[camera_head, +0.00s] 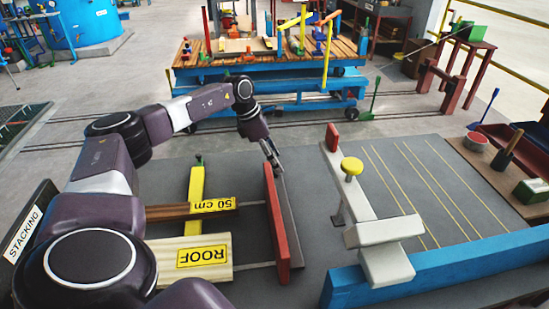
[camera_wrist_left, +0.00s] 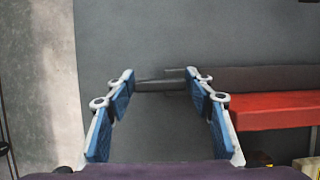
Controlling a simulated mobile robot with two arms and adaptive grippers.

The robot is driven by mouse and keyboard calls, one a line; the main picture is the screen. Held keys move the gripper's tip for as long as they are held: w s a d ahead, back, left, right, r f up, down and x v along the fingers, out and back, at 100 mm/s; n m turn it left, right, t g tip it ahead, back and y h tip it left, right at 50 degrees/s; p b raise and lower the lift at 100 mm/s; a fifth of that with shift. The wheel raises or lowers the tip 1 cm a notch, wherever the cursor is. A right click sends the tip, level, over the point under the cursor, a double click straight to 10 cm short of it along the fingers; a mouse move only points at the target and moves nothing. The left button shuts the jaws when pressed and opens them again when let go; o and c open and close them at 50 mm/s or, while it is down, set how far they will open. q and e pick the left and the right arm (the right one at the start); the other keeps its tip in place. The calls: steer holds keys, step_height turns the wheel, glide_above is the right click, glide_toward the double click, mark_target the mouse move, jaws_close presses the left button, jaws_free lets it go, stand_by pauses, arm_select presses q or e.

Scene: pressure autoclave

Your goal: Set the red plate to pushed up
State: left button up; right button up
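The red plate (camera_head: 277,220) is a long red board standing on edge on the grey table, with a dark grey strip along its right side. It also shows at the right of the left wrist view (camera_wrist_left: 270,112). My left gripper (camera_head: 273,158) is at the far end of the plate, pointing down. In the left wrist view its blue-padded fingers (camera_wrist_left: 163,100) are spread, with no object held between them. A thin grey rod (camera_wrist_left: 155,84) shows near the fingertips; I cannot tell whether they touch it. My right gripper is not in view.
Boards labelled "50 cm" (camera_head: 213,206) and "ROOF" (camera_head: 204,256) lie left of the plate. A white lever frame (camera_head: 350,200) with a yellow knob (camera_head: 352,166) stands to the right, beside a blue beam (camera_head: 450,263). The lined table area (camera_head: 420,180) is clear.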

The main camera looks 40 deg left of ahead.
arm_select(q)
jaws_close()
steer(key=s+a, duration=0.2)
steer(key=s+a+b, duration=0.1)
steer(key=s+a, duration=0.1)
steer(key=s, duration=0.1)
steer(key=s+a, duration=0.2)
steer(key=s, duration=0.1)
steer(key=shift+s+a+b, duration=0.1)
steer(key=shift+a+b, duration=0.2)
steer(key=shift+o, duration=2.3)
jaws_free()
steer(key=v, duration=1.2)
